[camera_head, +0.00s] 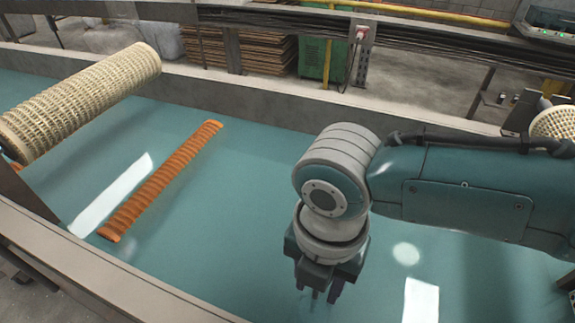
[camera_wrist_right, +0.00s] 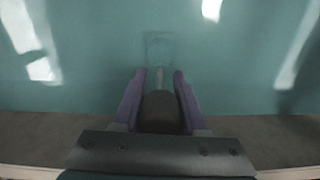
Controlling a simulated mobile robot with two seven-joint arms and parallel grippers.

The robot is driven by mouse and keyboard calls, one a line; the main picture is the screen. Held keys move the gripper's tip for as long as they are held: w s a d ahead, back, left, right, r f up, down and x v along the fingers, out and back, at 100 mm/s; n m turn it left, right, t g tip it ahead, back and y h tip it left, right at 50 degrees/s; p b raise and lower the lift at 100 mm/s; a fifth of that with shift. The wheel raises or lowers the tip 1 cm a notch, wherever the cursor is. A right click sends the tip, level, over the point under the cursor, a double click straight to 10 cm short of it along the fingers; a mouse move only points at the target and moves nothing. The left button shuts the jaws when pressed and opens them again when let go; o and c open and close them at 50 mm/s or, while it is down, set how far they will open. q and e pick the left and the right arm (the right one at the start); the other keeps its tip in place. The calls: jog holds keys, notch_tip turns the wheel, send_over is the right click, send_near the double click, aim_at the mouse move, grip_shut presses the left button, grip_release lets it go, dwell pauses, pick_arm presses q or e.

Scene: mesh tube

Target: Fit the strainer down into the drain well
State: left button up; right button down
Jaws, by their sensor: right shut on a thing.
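My right gripper (camera_head: 318,290) points down over the teal surface in the head view. In the right wrist view its purple fingers (camera_wrist_right: 158,98) are shut on a dark, rounded thing (camera_wrist_right: 160,112), which may be the strainer. A thin pale stem (camera_wrist_right: 159,78) shows just beyond it; I cannot tell whether they are joined. A faint square outline (camera_wrist_right: 158,47) on the teal surface lies ahead of the fingertips; I cannot tell whether it is the drain well. The held thing's lower end is not clear. My left gripper is out of view.
A large beige mesh tube (camera_head: 82,98) lies slanted at the upper left, and another mesh end (camera_head: 555,122) shows at the right edge. An orange bar (camera_head: 162,180) lies on the teal surface (camera_head: 235,215). Grey side rails (camera_head: 270,92) bound it. The surface between bar and gripper is clear.

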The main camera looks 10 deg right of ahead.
jog(key=shift+c, duration=1.8)
grip_release()
